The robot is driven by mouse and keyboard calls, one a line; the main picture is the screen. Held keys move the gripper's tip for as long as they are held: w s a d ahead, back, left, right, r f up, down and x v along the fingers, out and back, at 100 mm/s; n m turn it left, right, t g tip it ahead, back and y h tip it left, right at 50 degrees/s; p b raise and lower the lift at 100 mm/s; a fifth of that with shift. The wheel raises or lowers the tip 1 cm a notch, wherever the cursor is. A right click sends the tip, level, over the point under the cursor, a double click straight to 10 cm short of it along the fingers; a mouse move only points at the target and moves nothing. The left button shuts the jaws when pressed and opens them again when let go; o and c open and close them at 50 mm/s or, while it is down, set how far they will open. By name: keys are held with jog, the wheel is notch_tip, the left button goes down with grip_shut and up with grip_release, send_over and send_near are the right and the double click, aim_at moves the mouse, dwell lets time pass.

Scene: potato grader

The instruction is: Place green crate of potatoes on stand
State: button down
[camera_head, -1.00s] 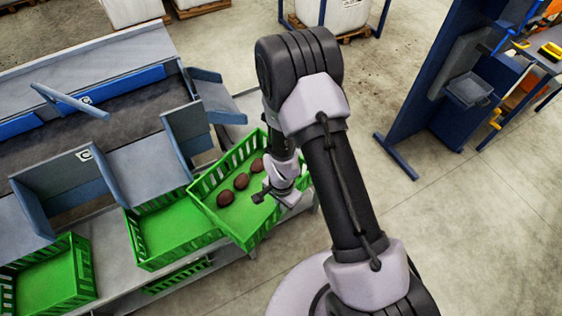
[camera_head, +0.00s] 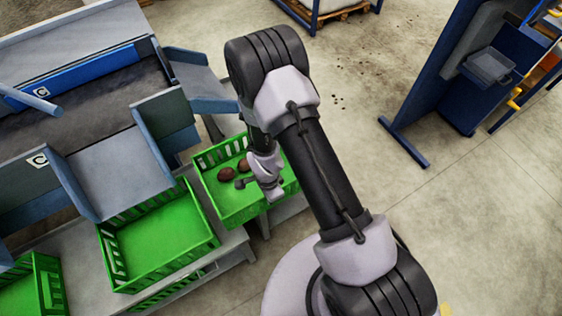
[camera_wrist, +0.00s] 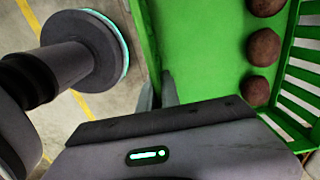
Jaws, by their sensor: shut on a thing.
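The green crate of potatoes (camera_head: 235,214) is in my gripper (camera_head: 256,180), beyond the end of the bench row in the head view. It holds several brown potatoes (camera_head: 226,174) on its floor. In the wrist view, my gripper's fingers (camera_wrist: 158,92) are shut on the crate's near side wall (camera_wrist: 149,38), and potatoes (camera_wrist: 264,47) lie along the far side. My wrist hides part of the crate in the head view. A grey surface (camera_head: 284,214) shows beside and below the crate; I cannot tell whether they touch or whether this is the stand.
An empty green crate (camera_head: 160,240) stands on the grey bench (camera_head: 238,244) to the left, with another at the lower left (camera_head: 20,296). The grader's chutes (camera_head: 105,175) rise behind them. A dark blue frame (camera_head: 462,85) stands at right, with clear floor before it.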

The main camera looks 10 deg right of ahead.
jog(key=shift+w+d+f, duration=0.15)
jog(key=shift+w+d, duration=0.1)
jog(key=shift+w, duration=0.05)
jog(key=w+d, duration=0.3)
jog(key=d, duration=0.1)
jog(key=w+d+f+b, duration=0.1)
jog(key=w+d, duration=0.2)
jog(key=d, duration=0.1)
jog(key=w+d+b, duration=0.1)
jog(key=w+d, duration=0.2)
jog(key=d, duration=0.1)
jog(key=shift+d+f, duration=0.15)
jog(key=shift+f, duration=0.1)
jog(key=shift+f+b, duration=1)
jog(key=shift+f, duration=0.7)
jog(key=shift+f, duration=0.15)
jog(key=c, duration=1.6)
grip_release()
jog(key=shift+o, duration=0.2)
